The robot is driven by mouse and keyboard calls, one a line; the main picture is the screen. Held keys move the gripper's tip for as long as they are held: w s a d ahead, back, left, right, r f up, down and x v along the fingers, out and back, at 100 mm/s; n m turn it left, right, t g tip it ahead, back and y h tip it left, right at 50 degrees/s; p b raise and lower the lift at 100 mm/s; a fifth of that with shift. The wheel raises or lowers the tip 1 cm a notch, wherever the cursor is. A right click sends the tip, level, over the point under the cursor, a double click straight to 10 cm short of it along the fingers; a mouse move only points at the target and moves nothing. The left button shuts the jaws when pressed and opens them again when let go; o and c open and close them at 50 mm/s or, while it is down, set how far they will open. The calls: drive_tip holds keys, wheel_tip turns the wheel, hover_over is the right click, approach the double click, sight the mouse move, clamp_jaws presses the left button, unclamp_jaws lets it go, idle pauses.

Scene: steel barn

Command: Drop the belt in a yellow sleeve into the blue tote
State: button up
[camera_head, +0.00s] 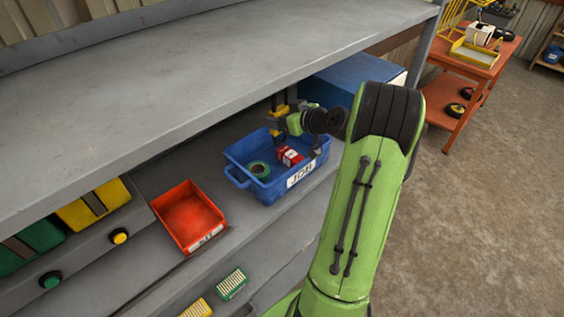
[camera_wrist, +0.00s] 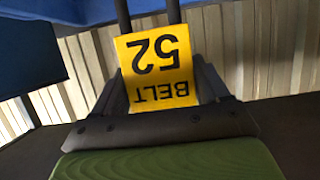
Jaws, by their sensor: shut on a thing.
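The belt in a yellow sleeve (camera_wrist: 157,65) fills the middle of the wrist view, with "BELT 52" printed on it upside down. My gripper (camera_head: 281,122) is shut on it. In the head view, small yellow patches of the sleeve (camera_head: 278,111) show at the gripper. The blue tote (camera_head: 242,184), labelled "JOB", stands on the lower shelf. My gripper is at the tote's back side, seemingly above its rim; the exact height is hard to tell.
The grey upper shelf (camera_head: 200,60) overhangs the tote from behind. A red bin (camera_head: 188,215) stands left of the tote. A blue box (camera_head: 350,80) is behind my arm. An orange cart (camera_head: 470,75) stands at the right; the floor there is clear.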

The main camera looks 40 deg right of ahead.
wheel_tip(320, 180, down, 3)
drive_tip(key=shift+r+b, duration=0.1)
drive_tip(key=shift+b, duration=0.35)
drive_tip(key=o, duration=1.1)
drive_tip(key=shift+s, duration=0.1)
drive_tip(key=b+v, duration=0.1)
drive_tip(key=v, duration=1.4)
drive_tip(key=shift+s+r+b, duration=0.25)
drive_tip(key=shift+r+b, duration=0.05)
drive_tip(key=shift+b, duration=0.05)
